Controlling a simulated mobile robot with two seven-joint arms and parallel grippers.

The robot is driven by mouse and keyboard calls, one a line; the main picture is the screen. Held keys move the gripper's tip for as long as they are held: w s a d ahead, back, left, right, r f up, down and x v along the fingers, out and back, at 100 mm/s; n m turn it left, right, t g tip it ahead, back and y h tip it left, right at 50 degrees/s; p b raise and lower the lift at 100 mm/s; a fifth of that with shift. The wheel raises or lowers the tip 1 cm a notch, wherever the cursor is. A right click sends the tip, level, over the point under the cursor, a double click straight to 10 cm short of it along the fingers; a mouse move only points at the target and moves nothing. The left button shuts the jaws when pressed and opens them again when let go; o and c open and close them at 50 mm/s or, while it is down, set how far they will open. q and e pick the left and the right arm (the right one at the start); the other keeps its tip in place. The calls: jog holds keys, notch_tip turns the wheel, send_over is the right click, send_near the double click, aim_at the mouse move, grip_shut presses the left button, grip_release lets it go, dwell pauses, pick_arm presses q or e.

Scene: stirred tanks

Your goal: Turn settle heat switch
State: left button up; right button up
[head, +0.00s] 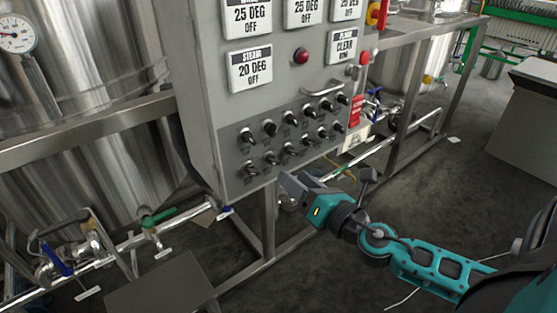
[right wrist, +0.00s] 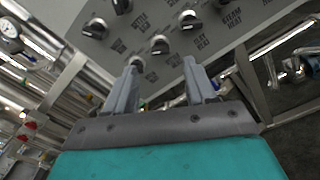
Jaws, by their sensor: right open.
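The grey control panel (head: 230,155) carries rows of black rotary switches (head: 290,149) near its lower edge. In the right wrist view, several switches sit above labels ending in "HEAT", but the tilted, small print does not let me tell surely which is settle heat. My right gripper (head: 292,184) is just below and in front of the lowest switch row. In the right wrist view, its fingers (right wrist: 161,68) are apart and empty, pointing at the panel. One black switch (right wrist: 159,45) shows just beyond the gap between them. My left gripper is not in view.
Signs, a red lamp (head: 301,56) and a metal handle (head: 322,88) are higher on the panel. Steel tanks (head: 80,110) stand behind. Pipes with a green-handled valve (head: 158,217) run low at left. The floor (head: 445,190) to the right is mostly open.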

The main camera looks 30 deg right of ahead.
aim_at(276, 164)
jog(key=shift+w+a+p, duration=0.15)
jog(key=shift+w+p, duration=0.15)
jog(key=shift+w, duration=1.4)
jog(key=shift+w+a+p, duration=0.15)
jog(key=shift+w+p, duration=0.15)
jog(key=shift+w, duration=1.4)
grip_shut()
